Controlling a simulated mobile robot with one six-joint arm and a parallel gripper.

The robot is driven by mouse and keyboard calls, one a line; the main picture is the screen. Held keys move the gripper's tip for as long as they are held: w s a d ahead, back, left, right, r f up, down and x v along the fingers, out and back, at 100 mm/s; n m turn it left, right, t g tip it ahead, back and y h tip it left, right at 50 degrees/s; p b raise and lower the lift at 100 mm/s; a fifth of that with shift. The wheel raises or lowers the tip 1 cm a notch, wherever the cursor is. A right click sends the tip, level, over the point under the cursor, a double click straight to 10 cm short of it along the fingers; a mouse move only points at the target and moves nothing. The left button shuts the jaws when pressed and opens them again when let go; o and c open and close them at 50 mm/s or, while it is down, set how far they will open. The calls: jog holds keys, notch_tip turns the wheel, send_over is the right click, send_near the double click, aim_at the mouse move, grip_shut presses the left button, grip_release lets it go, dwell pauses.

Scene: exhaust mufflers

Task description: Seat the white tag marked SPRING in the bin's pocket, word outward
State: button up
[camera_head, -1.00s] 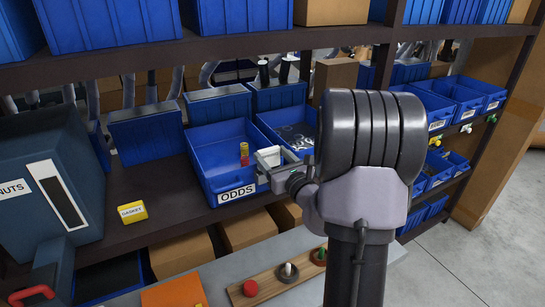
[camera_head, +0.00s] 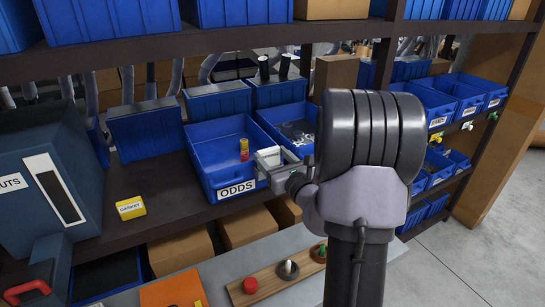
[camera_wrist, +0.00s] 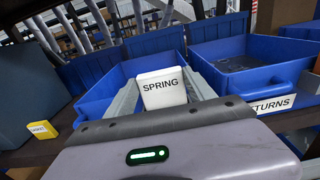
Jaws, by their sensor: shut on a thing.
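The white tag marked SPRING (camera_wrist: 161,88) is upright between the fingers of my gripper (camera_wrist: 160,92) in the wrist view, its word facing the wrist camera. In the head view my gripper (camera_head: 274,172) is shut on the white tag (camera_head: 268,157) at the front right corner of the blue bin (camera_head: 210,153). That bin carries a white ODDS label (camera_head: 236,189) on its front. I cannot tell whether the tag touches the bin. A second blue bin (camera_wrist: 285,88) to the right bears a RETURNS label (camera_wrist: 272,105).
A red and yellow item (camera_head: 244,150) stands in the ODDS bin. A yellow GASKET block (camera_head: 131,208) lies on the shelf to the left, beside a dark blue-grey cabinet (camera_head: 45,170). Below, a wooden strip with knobs (camera_head: 262,290) lies on a grey surface.

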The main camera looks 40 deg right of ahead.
jog(key=shift+f+b, duration=0.8)
jog(key=shift+f, duration=0.2)
jog(key=o, duration=1.6)
jog(key=shift+c, duration=0.2)
jog(key=shift+s, duration=0.1)
jog(key=b+v, duration=1.2)
jog(key=v, duration=0.5)
jog(key=shift+s+b, duration=0.15)
jog(key=shift+b, duration=0.2)
